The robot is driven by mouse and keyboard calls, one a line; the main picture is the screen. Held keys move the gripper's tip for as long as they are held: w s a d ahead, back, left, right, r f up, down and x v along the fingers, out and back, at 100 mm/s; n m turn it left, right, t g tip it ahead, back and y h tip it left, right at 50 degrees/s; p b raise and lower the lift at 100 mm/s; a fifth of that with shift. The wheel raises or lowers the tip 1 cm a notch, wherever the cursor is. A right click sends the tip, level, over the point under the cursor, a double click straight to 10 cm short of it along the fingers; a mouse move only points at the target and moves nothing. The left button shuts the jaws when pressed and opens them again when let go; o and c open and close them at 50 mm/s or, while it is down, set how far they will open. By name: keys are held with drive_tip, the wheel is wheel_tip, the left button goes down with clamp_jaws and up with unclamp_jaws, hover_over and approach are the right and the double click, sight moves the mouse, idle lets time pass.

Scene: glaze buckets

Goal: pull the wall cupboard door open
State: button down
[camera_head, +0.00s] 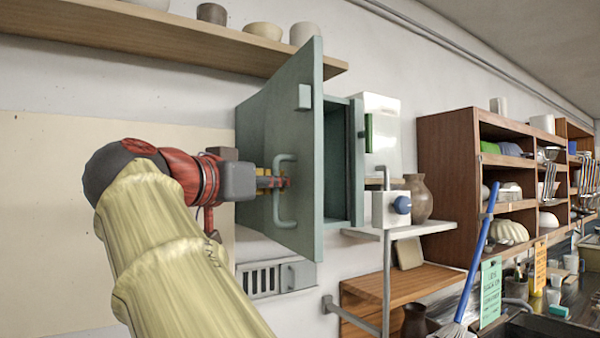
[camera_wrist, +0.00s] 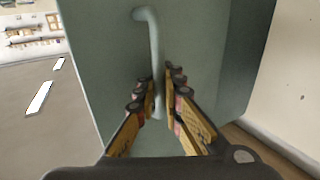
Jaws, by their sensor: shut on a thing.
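The wall cupboard (camera_head: 338,165) is a small grey-green box on the wall. Its door (camera_head: 268,115) stands open, swung out to the left, with part of the dark inside showing. The door has a pale grey-green bar handle (camera_head: 284,205), which also shows upright in the wrist view (camera_wrist: 153,45). My gripper (camera_head: 280,182) is at the handle from the left. In the wrist view my gripper (camera_wrist: 161,100) has its two fingers close on either side of the handle's lower part, shut on it.
A wooden shelf (camera_head: 170,35) with bowls runs above the cupboard. To the right are a white box (camera_head: 390,209) with a blue knob, a brown vase (camera_head: 418,197) and a wooden shelf unit (camera_head: 450,165). A vent panel (camera_head: 270,278) is below. The wall left of the door is bare.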

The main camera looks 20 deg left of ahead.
drive_tip(key=shift+s+a+f+h, duration=0.1)
drive_tip(key=shift+a+f+h, duration=0.15)
drive_tip(key=shift+f+h, duration=0.05)
drive_tip(key=c, duration=2.4)
unclamp_jaws()
drive_tip(key=shift+s, duration=0.1)
drive_tip(key=shift+o, duration=0.8)
drive_tip(key=shift+s+r, duration=0.15)
drive_tip(key=shift+s, duration=0.1)
drive_tip(key=shift+o, duration=1.3)
drive_tip(key=shift+w+d+r, duration=0.1)
drive_tip(key=v, duration=1.2)
drive_tip(key=shift+r, duration=0.1)
